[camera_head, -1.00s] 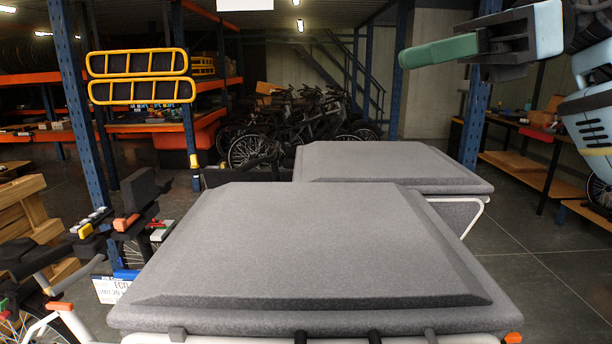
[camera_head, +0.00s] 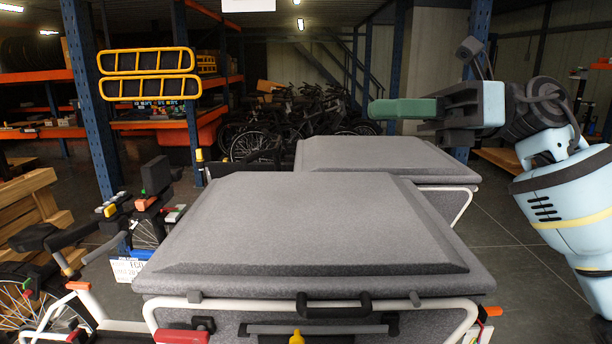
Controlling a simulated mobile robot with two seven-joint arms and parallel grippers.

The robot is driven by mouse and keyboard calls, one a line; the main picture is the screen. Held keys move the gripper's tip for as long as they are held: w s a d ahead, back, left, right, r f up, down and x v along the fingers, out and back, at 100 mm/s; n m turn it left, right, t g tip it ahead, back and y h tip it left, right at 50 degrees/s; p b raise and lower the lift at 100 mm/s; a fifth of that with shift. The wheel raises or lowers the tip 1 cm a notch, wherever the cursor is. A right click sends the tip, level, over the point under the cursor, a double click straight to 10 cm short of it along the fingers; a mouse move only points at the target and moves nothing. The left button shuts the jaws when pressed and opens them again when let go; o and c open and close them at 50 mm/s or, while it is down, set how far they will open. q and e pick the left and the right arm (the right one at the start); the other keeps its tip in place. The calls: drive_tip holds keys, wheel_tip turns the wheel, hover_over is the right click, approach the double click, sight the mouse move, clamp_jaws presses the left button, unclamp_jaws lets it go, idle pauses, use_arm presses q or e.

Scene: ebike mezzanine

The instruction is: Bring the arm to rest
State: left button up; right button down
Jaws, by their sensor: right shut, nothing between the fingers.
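My right arm comes in from the right edge, pale blue with dark joints. My right gripper (camera_head: 385,109) points left, its green-tipped fingers together and nothing between them. It is in the air, above the far grey-lidded box (camera_head: 385,158) in the picture and apart from it. My left gripper is not in view.
A near grey-lidded box (camera_head: 310,222) with a white tube frame fills the middle front. Bicycle handlebars (camera_head: 140,205) and a wooden pallet (camera_head: 42,215) stand at left. Blue rack posts (camera_head: 92,110) and parked bicycles (camera_head: 300,118) stand behind. Floor (camera_head: 510,250) shows clear right of the boxes.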

drive_tip(key=w+d+f+m+t+y, duration=0.1)
drive_tip(key=w+f+m+t+y, duration=0.1)
drive_tip(key=f+m+t, duration=0.7)
drive_tip(key=w+f+m+t+y, duration=0.2)
drive_tip(key=f+m+t+y, duration=0.15)
drive_tip(key=f+m, duration=0.85)
drive_tip(key=s+d+f+m+t+h, duration=0.2)
drive_tip(key=f+m+t+h, duration=0.2)
drive_tip(key=f+m+h, duration=0.45)
drive_tip(key=s+d+f+m+t+h, duration=0.1)
drive_tip(key=d+f+m+t+h, duration=0.3)
drive_tip(key=f+m, duration=0.7)
drive_tip(key=s+d+f+m+g+h, duration=0.1)
drive_tip(key=s+f+m+g+h, duration=0.2)
drive_tip(key=s+f, duration=0.45)
drive_tip(key=s+d+f+m+h, duration=0.15)
drive_tip(key=s+f+h, duration=0.25)
drive_tip(key=f, duration=0.7)
drive_tip(key=s+f+m+g+h, duration=0.1)
drive_tip(key=s+f+m+g, duration=0.1)
drive_tip(key=s+f, duration=0.3)
drive_tip(key=s+f+m+g+h, duration=0.1)
drive_tip(key=s+f+m+g, duration=0.2)
drive_tip(key=s, duration=1.1)
wheel_tip(320, 180, down, 3)
drive_tip(key=shift+s+d+f+g+p, duration=0.15)
drive_tip(key=shift+s+d+g+p, duration=0.2)
drive_tip(key=shift+g, duration=0.6)
